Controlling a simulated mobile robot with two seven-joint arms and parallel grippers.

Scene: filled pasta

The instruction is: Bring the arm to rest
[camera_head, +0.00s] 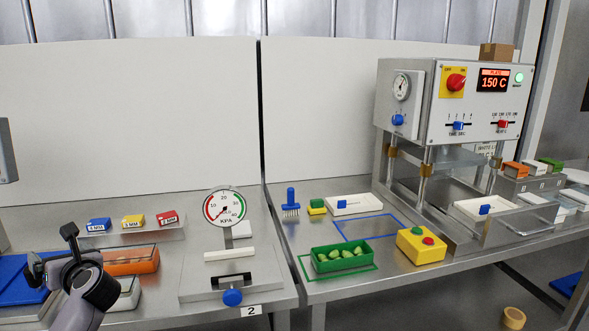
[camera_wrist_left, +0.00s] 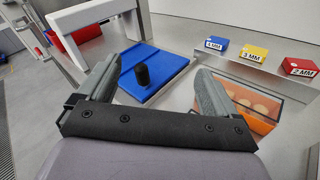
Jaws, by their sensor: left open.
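My left gripper (camera_head: 52,252) is at the lower left of the head view, above the bench beside the orange tray. In the left wrist view its two fingers (camera_wrist_left: 155,82) stand wide apart with nothing between them. Beyond them lies a blue plate (camera_wrist_left: 165,65) with a short black knob (camera_wrist_left: 142,75); the gripper appears above and short of it, not touching. The blue plate also shows at the left edge of the head view (camera_head: 14,283), partly hidden by my gripper. My right gripper is in neither view.
The orange tray (camera_head: 120,262) sits close to the gripper, with blue, yellow and red thickness blocks (camera_head: 133,221) behind. A gauge fixture (camera_head: 222,206), a green tray of pasta (camera_head: 343,245), a yellow button box (camera_head: 421,246) and a heated press (camera_head: 455,100) stand to the right.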

